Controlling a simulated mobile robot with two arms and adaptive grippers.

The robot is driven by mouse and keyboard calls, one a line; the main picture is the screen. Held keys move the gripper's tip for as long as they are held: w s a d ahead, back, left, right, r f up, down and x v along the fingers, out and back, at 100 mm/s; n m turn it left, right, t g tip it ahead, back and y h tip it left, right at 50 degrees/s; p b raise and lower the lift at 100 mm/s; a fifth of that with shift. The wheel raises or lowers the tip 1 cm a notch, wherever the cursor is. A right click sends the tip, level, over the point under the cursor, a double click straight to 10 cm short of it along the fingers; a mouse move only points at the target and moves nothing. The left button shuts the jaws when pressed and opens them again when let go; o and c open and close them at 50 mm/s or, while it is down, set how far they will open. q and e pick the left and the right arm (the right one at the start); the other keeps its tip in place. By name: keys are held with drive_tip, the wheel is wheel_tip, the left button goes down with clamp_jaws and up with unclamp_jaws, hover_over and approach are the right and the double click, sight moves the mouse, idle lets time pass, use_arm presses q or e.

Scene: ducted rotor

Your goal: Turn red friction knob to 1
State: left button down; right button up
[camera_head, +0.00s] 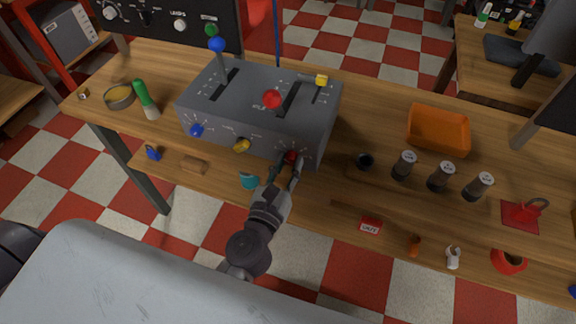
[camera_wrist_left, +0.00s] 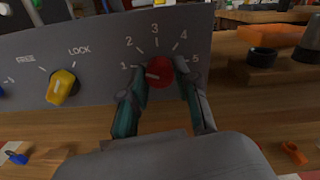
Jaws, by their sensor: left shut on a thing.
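The red friction knob (camera_wrist_left: 161,71) sits on the front face of the grey control box (camera_head: 250,107), with a dial marked 1 to 5 around it. Its light pointer mark points left, near the 1. My left gripper (camera_wrist_left: 160,85) is shut on the red knob, one finger on each side. In the head view the left gripper (camera_head: 288,164) reaches the lower right of the box front, where the red knob (camera_head: 291,156) is partly covered by the fingers. My right gripper is not in view.
A yellow knob (camera_wrist_left: 61,86) marked FREE and LOCK is left of the red one, and a blue knob (camera_head: 196,130) is further left. Levers stand on the box top. Dark-bodied jars (camera_head: 403,166) and an orange tray (camera_head: 438,131) stand to the right.

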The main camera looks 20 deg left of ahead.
use_arm(q)
drive_tip(key=shift+f+n, duration=0.15)
drive_tip(key=shift+n, duration=1.05)
drive_tip(key=c, duration=0.8)
unclamp_jaws()
drive_tip(key=shift+c, duration=0.2)
drive_tip(key=shift+s, duration=0.1)
drive_tip(key=shift+s, duration=1.2)
drive_tip(key=s, duration=0.9)
drive_tip(key=shift+s+a, duration=0.15)
drive_tip(key=shift+s, duration=0.1)
